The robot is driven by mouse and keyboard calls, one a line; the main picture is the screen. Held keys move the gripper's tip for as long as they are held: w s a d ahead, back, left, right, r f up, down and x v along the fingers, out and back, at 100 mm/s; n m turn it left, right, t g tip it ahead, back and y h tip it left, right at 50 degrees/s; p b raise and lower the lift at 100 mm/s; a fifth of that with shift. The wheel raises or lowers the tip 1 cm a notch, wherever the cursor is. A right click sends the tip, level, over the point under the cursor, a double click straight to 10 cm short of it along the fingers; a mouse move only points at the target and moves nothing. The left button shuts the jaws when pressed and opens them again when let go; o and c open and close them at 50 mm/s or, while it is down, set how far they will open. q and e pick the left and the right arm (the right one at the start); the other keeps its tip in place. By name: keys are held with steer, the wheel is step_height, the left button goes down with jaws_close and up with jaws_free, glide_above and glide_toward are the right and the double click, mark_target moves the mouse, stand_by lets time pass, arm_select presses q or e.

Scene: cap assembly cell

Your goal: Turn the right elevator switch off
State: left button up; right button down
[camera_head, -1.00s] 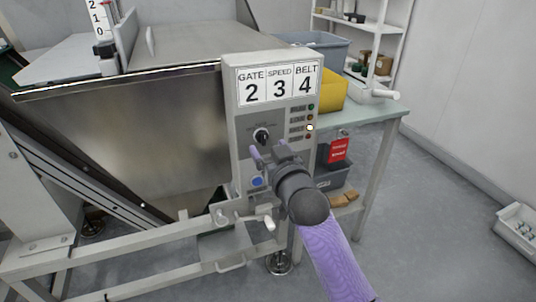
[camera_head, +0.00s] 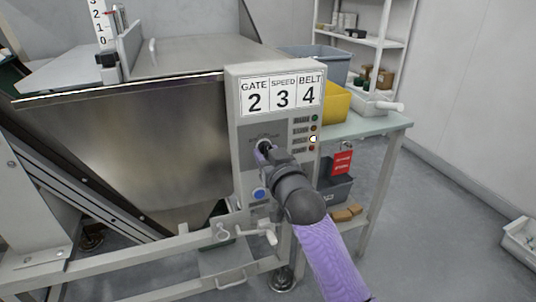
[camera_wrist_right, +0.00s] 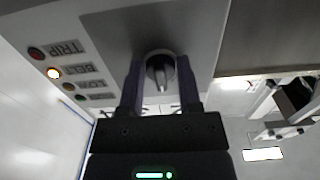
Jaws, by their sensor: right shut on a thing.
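A black rotary switch knob (camera_head: 264,147) sits on the grey control box (camera_head: 241,172) in the head view. The same knob shows in the right wrist view (camera_wrist_right: 161,72), with a pale pointer, between the two purple fingers. My right gripper (camera_head: 264,152) reaches the box front from below right. It is shut on the knob, with one finger on each side. The gripper hides part of the knob and panel in the head view. My left gripper is not in view.
A blue button (camera_head: 259,194) sits below the knob. Indicator lamps line the panel's right side, one brightly lit (camera_head: 313,139). A metal hopper (camera_head: 140,140) stands left. A table (camera_head: 375,131) with a yellow bin (camera_head: 336,103) stands behind right.

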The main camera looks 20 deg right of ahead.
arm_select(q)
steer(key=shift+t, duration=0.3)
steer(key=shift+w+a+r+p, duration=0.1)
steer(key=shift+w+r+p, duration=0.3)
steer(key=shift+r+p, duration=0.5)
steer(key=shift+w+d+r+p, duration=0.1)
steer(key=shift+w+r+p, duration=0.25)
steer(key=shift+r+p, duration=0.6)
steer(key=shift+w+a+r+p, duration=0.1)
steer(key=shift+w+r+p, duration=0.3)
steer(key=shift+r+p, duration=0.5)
arm_select(e)
steer(key=shift+d+n, duration=0.2)
steer(key=shift+n, duration=4.4)
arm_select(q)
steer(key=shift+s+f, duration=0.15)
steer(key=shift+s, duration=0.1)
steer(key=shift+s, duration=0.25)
arm_select(e)
steer(key=shift+c, duration=1.4)
jaws_free()
steer(key=shift+s+r, duration=0.1)
